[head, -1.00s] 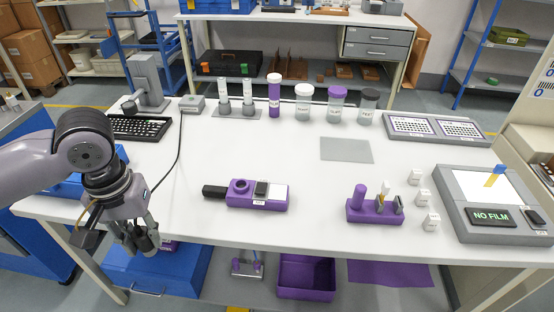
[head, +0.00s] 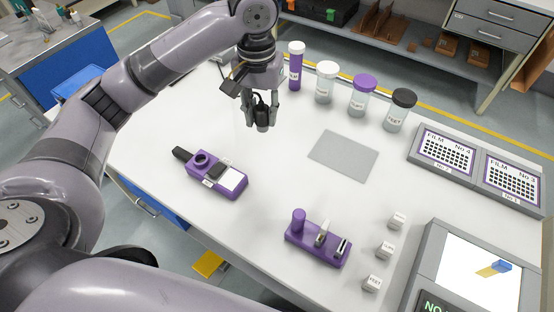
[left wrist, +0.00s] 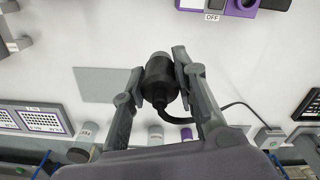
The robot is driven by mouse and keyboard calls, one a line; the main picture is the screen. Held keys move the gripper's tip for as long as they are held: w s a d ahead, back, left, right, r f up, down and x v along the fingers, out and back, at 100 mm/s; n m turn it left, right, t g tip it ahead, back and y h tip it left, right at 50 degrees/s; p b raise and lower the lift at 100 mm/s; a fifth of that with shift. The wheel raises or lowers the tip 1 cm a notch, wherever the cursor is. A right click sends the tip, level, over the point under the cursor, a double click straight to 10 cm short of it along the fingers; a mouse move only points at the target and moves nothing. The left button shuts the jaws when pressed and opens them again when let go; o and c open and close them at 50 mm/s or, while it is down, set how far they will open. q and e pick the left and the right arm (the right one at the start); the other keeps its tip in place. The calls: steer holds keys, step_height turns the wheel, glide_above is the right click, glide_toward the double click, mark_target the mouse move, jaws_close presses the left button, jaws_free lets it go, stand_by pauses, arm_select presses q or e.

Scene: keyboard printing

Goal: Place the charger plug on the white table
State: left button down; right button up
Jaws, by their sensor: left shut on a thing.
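My left gripper (head: 262,118) is over the back middle of the white table (head: 300,185), left of the grey mat and in front of the row of jars. In the left wrist view its two fingers (left wrist: 160,85) are closed around the charger plug (left wrist: 158,78), a dark cylinder with a lighter grey end. A black cable leaves the plug and runs off to the right in that view. In the head view the plug (head: 263,126) hangs below the fingers; I cannot tell if it touches the tabletop. My right gripper is not in view.
A purple device (head: 215,176) lies front left of the gripper. A flat grey mat (head: 343,155) lies to its right. Jars (head: 326,82) stand behind. A purple holder (head: 317,240) and small white blocks (head: 386,250) are nearer the front. Bare table surrounds the plug.

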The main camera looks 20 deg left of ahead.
arm_select(q)
steer(key=f, duration=1.5)
steer(key=shift+s+a+f, duration=0.15)
steer(key=shift+s+a, duration=0.05)
steer(key=shift+a, duration=0.1)
step_height(320, 180, down, 4)
steer(key=shift+f, duration=0.2)
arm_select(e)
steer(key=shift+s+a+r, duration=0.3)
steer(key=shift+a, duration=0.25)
arm_select(q)
steer(key=c, duration=1.7)
jaws_free()
steer(key=shift+f, duration=0.1)
steer(key=shift+o, duration=0.7)
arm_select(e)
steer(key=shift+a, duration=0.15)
